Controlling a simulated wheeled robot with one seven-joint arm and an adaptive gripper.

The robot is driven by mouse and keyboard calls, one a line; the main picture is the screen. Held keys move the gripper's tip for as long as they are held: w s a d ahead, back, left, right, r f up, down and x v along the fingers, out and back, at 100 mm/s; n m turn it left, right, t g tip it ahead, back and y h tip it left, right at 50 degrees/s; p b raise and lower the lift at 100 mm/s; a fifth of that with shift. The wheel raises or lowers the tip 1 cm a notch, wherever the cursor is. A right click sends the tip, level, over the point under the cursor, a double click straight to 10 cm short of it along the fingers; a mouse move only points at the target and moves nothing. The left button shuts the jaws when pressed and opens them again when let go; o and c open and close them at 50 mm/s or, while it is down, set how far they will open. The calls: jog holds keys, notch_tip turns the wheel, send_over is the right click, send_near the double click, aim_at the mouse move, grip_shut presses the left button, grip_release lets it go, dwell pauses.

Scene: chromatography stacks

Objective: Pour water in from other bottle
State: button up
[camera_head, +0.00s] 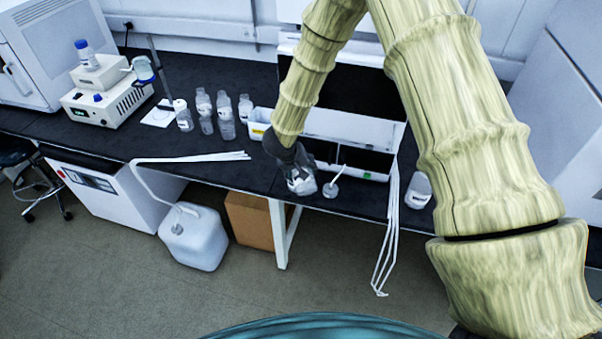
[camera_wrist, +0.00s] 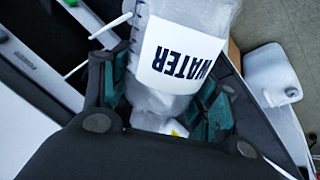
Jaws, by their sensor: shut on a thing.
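A bottle labelled WATER (camera_wrist: 172,68) is between the fingers of my gripper (camera_wrist: 165,100) in the wrist view. The gripper is shut on it, with a finger on each side. In the head view the held bottle (camera_head: 301,181) is at the front edge of the black bench, and my gripper (camera_head: 296,165) is partly hidden by the arm above it. Just right of it stands a small clear vessel (camera_head: 331,189) with a white tube rising from it. I cannot tell whether the held bottle touches the bench. A white-labelled bottle (camera_head: 418,191) stands farther right.
Several clear bottles (camera_head: 225,115) stand left of my arm on the bench (camera_head: 110,140). A white instrument stack (camera_head: 345,130) stands behind the gripper. White tubes (camera_head: 388,235) hang over the front edge. A white jug (camera_head: 197,242) is on the floor.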

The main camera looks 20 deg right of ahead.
jog(key=shift+s+r+m+t+b, duration=0.15)
jog(key=shift+t+b, duration=0.5)
jog(key=shift+b, duration=1.4)
jog(key=shift+w+r+m+t+b, duration=0.15)
jog(key=shift+t+b, duration=0.5)
jog(key=shift+b, duration=1.35)
jog(key=shift+s+r, duration=0.15)
jog(key=shift+r, duration=0.05)
